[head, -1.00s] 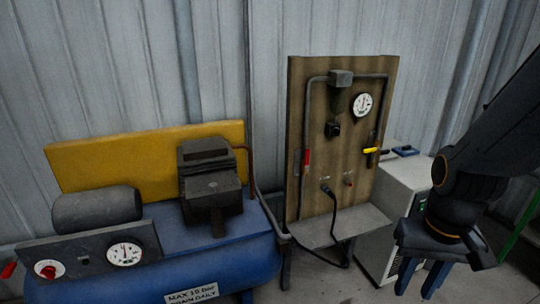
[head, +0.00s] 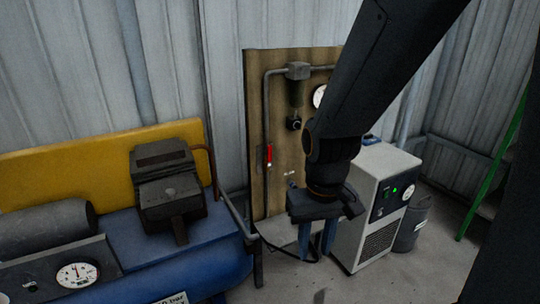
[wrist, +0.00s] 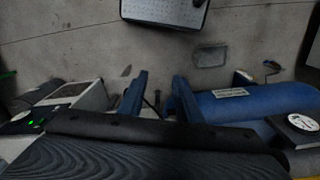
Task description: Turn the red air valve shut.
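The red air valve (head: 269,154) has a red lever that stands upright along the left vertical pipe of the brown board (head: 258,100) in the head view. My gripper (head: 315,239) points down with its two blue fingers apart, to the right of the valve and lower than it, in front of the board's lower right. The fingers also show apart with nothing between them in the wrist view (wrist: 159,98). My arm hides the right part of the board and part of the gauge (head: 320,97). The red valve is not visible in the wrist view.
A blue tank (head: 215,255) with a dark motor (head: 168,185) stands left of the board. A white cabinet (head: 352,225) with a green light stands close right of my gripper, with a grey bin (head: 410,228) beyond it. A grey shelf (head: 275,232) juts below the board.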

